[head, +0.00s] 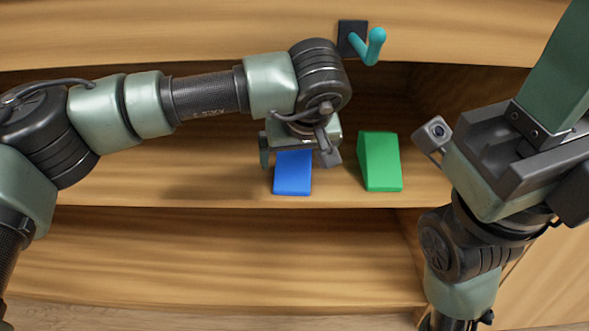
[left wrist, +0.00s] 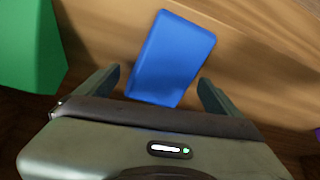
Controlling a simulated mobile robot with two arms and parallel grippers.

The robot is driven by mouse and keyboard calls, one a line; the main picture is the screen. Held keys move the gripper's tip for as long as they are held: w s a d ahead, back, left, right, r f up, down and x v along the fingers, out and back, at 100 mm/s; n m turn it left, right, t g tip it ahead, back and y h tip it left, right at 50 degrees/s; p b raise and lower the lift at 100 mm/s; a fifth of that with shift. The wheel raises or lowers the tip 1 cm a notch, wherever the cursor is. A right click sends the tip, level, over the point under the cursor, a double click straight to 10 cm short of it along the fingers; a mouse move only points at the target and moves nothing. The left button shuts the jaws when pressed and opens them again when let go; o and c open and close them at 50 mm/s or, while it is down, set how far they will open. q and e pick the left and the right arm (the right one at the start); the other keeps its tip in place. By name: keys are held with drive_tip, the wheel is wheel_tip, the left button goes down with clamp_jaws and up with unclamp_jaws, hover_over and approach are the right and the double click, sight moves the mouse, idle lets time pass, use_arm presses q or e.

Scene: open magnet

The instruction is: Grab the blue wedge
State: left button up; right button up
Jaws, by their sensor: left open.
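The blue wedge (head: 293,178) lies on the middle wooden shelf, near its front edge. Its top is partly hidden by my left gripper (head: 299,158) in the head view. My left gripper is open, with one finger on each side of the wedge. In the left wrist view the wedge (left wrist: 172,58) sits between the two spread fingers (left wrist: 158,87), with a gap to each. My right gripper (head: 556,85) is at the right, away from the wedge, and its jaws cannot be made out clearly.
A green wedge (head: 380,162) stands to the right of the blue one on the same shelf. It also shows at the left wrist view's left edge (left wrist: 28,45). A teal hook (head: 373,48) on a dark plate juts from the board above. The shelf's left part is clear.

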use_arm(q)
drive_tip(key=c, duration=1.6)
